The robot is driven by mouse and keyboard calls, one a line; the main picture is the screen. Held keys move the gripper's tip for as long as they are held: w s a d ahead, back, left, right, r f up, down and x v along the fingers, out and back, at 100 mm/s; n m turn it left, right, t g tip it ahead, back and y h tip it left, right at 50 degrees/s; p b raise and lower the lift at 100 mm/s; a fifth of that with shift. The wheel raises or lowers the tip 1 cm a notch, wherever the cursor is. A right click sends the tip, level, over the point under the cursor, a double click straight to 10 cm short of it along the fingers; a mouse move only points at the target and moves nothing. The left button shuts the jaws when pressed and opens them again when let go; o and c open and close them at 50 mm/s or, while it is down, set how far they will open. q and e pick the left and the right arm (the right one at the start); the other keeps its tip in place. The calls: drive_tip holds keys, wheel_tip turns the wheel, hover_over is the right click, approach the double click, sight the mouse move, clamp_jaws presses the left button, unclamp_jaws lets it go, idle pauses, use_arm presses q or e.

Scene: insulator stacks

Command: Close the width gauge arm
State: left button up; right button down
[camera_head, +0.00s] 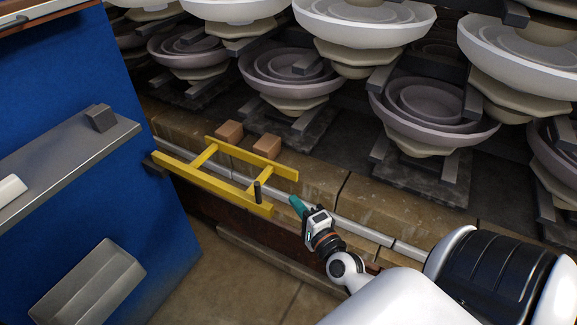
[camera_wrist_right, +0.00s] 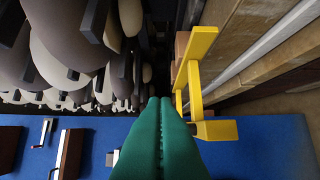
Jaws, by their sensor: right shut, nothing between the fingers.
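The yellow width gauge arm (camera_head: 215,187) is a ladder-like frame that reaches out from the edge of the blue panel, over the brick ledge. A dark upright handle (camera_head: 257,192) stands near its free end. My right gripper (camera_head: 293,200) is shut and empty, just right of the free end, with a small gap between them in the head view. In the right wrist view the green fingers (camera_wrist_right: 160,105) are pressed together, and the yellow arm (camera_wrist_right: 196,75) shows just right of them. My left gripper is not in view.
The blue panel (camera_head: 85,130) with a grey shelf (camera_head: 65,165) and a grey bin (camera_head: 90,285) stands at the left. Stacks of insulators (camera_head: 290,75) fill the back above the brick ledge (camera_head: 370,205). Two small brown blocks (camera_head: 229,132) sit behind the yellow arm.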

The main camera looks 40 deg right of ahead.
drive_tip(key=p, duration=0.1)
hover_over(269, 203)
drive_tip(key=d, duration=0.4)
drive_tip(key=a+p, duration=0.1)
drive_tip(key=a, duration=0.2)
drive_tip(key=shift+a+p, duration=0.35)
drive_tip(key=shift+a, duration=0.05)
drive_tip(key=shift+f, duration=0.1)
